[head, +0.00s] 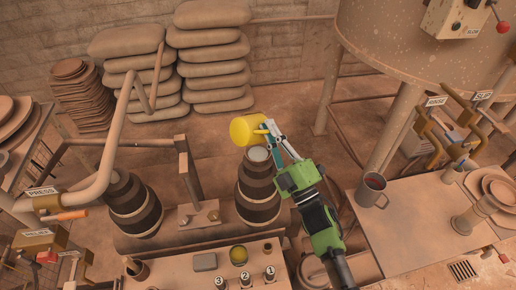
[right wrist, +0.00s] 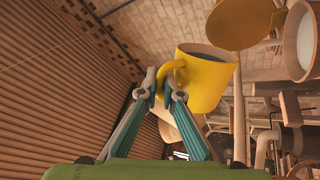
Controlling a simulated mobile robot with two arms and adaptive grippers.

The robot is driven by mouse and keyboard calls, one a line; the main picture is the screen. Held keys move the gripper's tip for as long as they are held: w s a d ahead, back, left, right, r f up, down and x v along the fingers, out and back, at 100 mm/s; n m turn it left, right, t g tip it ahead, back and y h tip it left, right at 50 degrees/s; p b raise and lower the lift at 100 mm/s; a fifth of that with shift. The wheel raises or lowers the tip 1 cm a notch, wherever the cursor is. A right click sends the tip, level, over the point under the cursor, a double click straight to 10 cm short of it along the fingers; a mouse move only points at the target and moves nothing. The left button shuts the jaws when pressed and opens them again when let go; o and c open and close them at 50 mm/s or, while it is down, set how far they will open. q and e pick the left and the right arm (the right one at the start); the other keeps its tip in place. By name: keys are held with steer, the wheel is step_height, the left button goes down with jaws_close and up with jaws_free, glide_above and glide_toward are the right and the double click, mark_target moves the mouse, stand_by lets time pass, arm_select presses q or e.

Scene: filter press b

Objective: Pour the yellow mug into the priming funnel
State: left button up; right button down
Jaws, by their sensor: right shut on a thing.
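The yellow mug (head: 243,130) is in my right gripper (head: 268,131), held in the air by its handle. It looks tipped well over on its side in the head view. In the right wrist view the mug (right wrist: 208,82) shows a dark inside, and my right gripper's fingers (right wrist: 162,92) are shut on its handle. A pale round opening (head: 257,154), which looks like the priming funnel, tops a dark banded pump body (head: 257,192) just below the mug in the head view. I cannot tell whether anything is flowing. My left gripper is out of view.
A grey mug (head: 371,188) with dark red contents stands on the right bench (head: 410,235). A second banded body (head: 132,205) stands left. In front is a panel with numbered knobs and an olive round cup (head: 238,254). Stacked sacks (head: 215,60) and a large tank (head: 400,45) stand behind.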

steer(key=shift+w+d+r+m+h+p, duration=0.2)
steer(key=shift+r+m+h+p, duration=0.05)
steer(key=shift+r+m+p, duration=0.35)
steer(key=shift+w+d+r+m+h+p, duration=0.15)
steer(key=shift+r+m+h+p, duration=0.1)
steer(key=shift+r+m+p, duration=0.35)
steer(key=shift+f, duration=0.25)
stand_by(0.3)
